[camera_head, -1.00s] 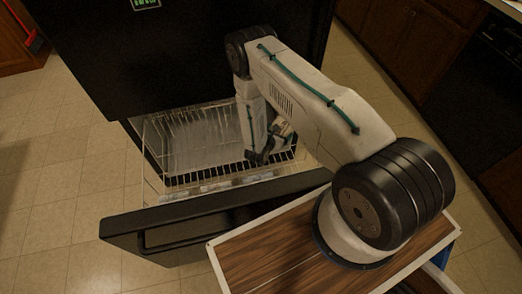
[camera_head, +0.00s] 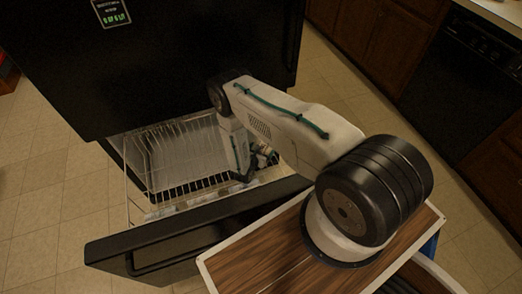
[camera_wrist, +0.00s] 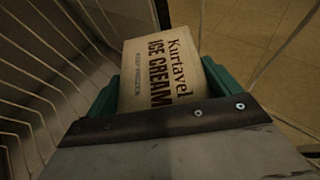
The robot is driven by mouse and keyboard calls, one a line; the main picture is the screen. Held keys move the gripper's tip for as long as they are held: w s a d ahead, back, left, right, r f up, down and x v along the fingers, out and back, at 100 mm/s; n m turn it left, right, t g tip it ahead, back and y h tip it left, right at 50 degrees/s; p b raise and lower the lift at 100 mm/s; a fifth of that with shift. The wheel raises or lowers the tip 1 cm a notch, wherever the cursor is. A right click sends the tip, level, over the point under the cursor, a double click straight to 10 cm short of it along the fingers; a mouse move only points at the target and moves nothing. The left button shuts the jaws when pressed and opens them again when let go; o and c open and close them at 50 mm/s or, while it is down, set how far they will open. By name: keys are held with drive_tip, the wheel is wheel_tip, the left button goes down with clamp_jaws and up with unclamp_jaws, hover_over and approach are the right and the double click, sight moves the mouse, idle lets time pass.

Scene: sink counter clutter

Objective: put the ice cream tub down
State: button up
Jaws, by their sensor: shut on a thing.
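The ice cream tub (camera_wrist: 160,70) is a cream-coloured carton with dark "Kurtavel ICE CREAM" lettering, close up in the wrist view. My gripper (camera_wrist: 158,92) is shut on it, with a green finger on either side of the tub. In the head view my gripper (camera_head: 262,158) points down over the right part of the open freezer drawer's wire basket (camera_head: 185,190). The tub is mostly hidden by my arm there. Whether the tub touches the basket cannot be told.
The pulled-out drawer front (camera_head: 190,235) is black and stands between the basket and my base. The black fridge body (camera_head: 170,60) rises behind. Basket wires (camera_wrist: 25,100) run along the left in the wrist view. Tiled floor (camera_head: 45,200) lies open at left.

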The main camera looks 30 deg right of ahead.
drive_tip(key=o, duration=1.1)
drive_tip(key=shift+f, duration=0.1)
drive_tip(key=shift+a+r, duration=0.1)
drive_tip(key=shift+r, duration=0.1)
drive_tip(key=v, duration=1.1)
drive_tip(key=shift+s+a, duration=0.25)
drive_tip(key=shift+s, duration=0.05)
drive_tip(key=shift+r, duration=0.1)
